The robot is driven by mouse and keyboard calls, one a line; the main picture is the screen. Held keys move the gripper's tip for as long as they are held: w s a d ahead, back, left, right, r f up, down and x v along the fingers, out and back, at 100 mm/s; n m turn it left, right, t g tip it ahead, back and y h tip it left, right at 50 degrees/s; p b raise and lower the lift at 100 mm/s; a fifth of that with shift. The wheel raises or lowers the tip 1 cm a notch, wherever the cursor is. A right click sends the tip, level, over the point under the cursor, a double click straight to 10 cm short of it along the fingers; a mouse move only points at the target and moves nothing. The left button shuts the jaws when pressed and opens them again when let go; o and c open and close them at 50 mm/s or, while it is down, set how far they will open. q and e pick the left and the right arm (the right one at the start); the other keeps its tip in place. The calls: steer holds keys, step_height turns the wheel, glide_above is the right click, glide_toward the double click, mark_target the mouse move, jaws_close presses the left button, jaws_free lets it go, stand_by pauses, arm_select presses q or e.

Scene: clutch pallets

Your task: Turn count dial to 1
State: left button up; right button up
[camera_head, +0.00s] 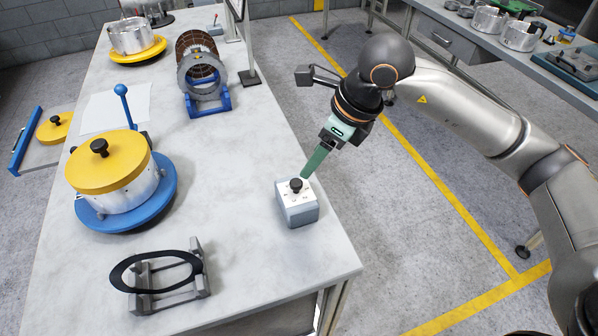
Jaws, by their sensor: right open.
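The count dial is a small grey box (298,211) with a white top face and a black knob (296,185). It stands near the right edge of the marble-topped table. Small marks ring the knob, but they are too small to read, so I cannot tell the dial's setting. My right gripper (307,174) comes in from the upper right with its green fingers pointing down at the knob. The fingertips are just beside the knob's upper right; whether they touch it I cannot tell. The fingers overlap in this view. My left gripper is not in view.
A pot with a yellow lid (107,165) sits on a blue round base at left. A black ring on a grey stand (168,293) lies at the front. A blue stand (208,104) holds rings farther back. The table (255,260) is bare around the box.

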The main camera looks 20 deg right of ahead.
mark_target(297, 182)
steer(key=x, duration=0.8)
steer(key=shift+w+a+f+p, duration=0.1)
steer(key=shift+w+f+p, duration=0.1)
steer(key=shift+p, duration=0.2)
jaws_close()
